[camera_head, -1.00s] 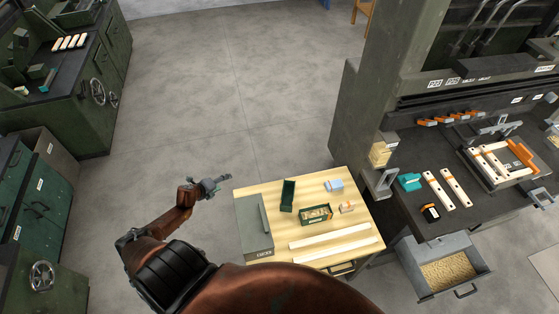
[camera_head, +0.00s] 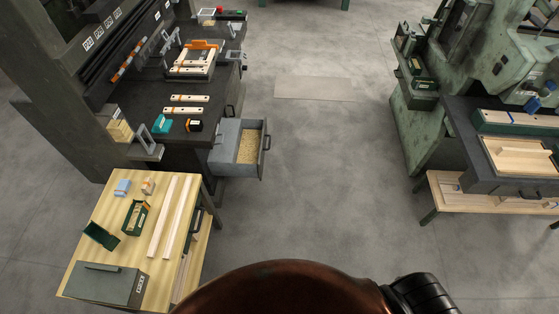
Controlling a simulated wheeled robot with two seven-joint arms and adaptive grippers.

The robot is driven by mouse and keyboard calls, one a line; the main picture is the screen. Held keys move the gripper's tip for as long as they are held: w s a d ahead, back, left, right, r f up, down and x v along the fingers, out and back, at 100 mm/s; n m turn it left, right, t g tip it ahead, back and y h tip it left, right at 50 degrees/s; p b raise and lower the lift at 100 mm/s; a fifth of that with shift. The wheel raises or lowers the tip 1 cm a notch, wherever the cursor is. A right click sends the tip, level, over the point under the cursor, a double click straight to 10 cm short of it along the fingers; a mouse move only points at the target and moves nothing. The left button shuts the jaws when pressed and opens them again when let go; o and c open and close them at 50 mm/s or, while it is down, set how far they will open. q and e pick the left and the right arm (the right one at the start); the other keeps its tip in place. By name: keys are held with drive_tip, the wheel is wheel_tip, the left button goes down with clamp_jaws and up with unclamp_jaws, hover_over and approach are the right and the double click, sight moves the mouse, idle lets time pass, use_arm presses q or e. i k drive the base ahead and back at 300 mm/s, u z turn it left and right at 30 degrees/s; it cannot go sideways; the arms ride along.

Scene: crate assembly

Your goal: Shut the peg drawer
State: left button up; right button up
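The peg drawer (camera_head: 227,162) is a grey metal drawer pulled out from under the dark workbench, at the left of centre. Pale wooden pegs (camera_head: 248,146) fill part of it. Its dark handle (camera_head: 267,142) is on the right end and faces the open floor. Neither of my grippers is in view. Only my reddish-brown body and a black arm joint show at the bottom edge, well apart from the drawer.
A light wooden table (camera_head: 89,223) with a grey box (camera_head: 103,285), a green box and wooden strips stands at the lower left, near the drawer. Clear grey floor (camera_head: 330,170) lies right of the drawer. A green machine (camera_head: 430,120) and another bench (camera_head: 475,180) stand at the right.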

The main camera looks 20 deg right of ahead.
sight(242, 154)
drive_tip(key=z, duration=0.15)
drive_tip(key=k, duration=0.55)
drive_tip(key=z, duration=1.4)
drive_tip(key=i, duration=1.65)
drive_tip(key=u, duration=1.1)
drive_tip(key=i, duration=0.65)
drive_tip(key=u, duration=0.65)
